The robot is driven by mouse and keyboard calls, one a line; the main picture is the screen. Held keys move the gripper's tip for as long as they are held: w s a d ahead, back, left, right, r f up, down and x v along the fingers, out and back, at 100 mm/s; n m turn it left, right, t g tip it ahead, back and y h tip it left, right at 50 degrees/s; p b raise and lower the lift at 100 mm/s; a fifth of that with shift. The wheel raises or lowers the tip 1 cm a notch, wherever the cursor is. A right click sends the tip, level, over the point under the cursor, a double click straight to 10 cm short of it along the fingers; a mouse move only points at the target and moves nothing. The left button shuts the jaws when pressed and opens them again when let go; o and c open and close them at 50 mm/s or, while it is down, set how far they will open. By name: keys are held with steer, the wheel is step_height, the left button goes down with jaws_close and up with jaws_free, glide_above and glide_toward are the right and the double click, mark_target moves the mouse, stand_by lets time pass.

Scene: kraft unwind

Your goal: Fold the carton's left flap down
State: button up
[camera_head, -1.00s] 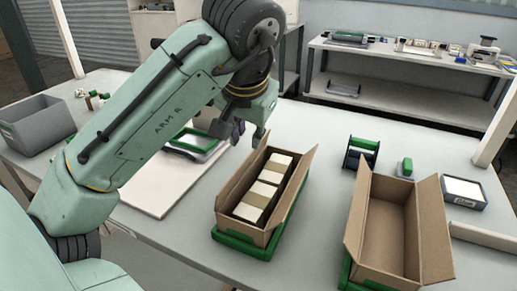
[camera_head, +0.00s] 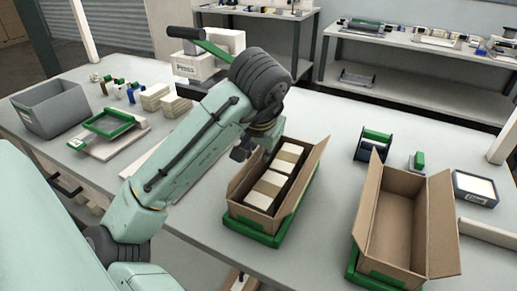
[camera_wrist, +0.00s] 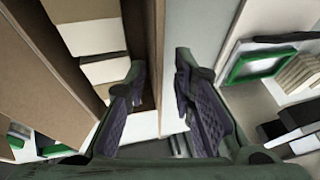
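A brown carton (camera_head: 262,222) packed with cream and tan blocks (camera_head: 268,186) sits in a green tray (camera_head: 248,233) at the middle of the table. Its left flap (camera_head: 243,180) and right flap (camera_head: 306,172) stand up. My gripper (camera_head: 240,153) is at the carton's far left edge, its fingertips partly hidden in the head view. In the wrist view my gripper (camera_wrist: 160,85) is open, with the left flap (camera_wrist: 150,45) edge-on between its fingers. One finger is on the blocks' side, the other outside. I cannot tell whether either touches the flap.
A second, empty carton (camera_head: 400,260) with raised flaps stands to the right. A tape dispenser (camera_head: 373,146) and a dark box (camera_head: 475,188) lie behind it. A press (camera_head: 195,62), a grey bin (camera_head: 48,112) and a green-framed tray (camera_head: 108,124) are at the left.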

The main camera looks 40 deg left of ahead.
steer(key=shift+c, duration=0.5)
jaws_close()
steer(key=shift+d, duration=0.1)
steer(key=y, duration=0.1)
steer(key=y+b, duration=0.1)
steer(key=d+y, duration=0.1)
steer(key=shift+w+f+m+g, duration=0.1)
steer(key=shift+f+m+g, duration=0.2)
steer(key=shift+m, duration=0.1)
steer(key=shift+w+d+f+m+y+b, duration=0.1)
steer(key=shift+d+f+m+y+b, duration=0.15)
steer(key=shift+y+b, duration=0.7)
steer(key=shift+w+d+f+m+y+b, duration=0.15)
steer(key=shift+d+y+b, duration=0.15)
steer(key=shift+y+b, duration=0.65)
steer(key=shift+s+g, duration=0.1)
steer(key=shift+g, duration=0.2)
steer(key=shift+o, duration=0.5)
jaws_free()
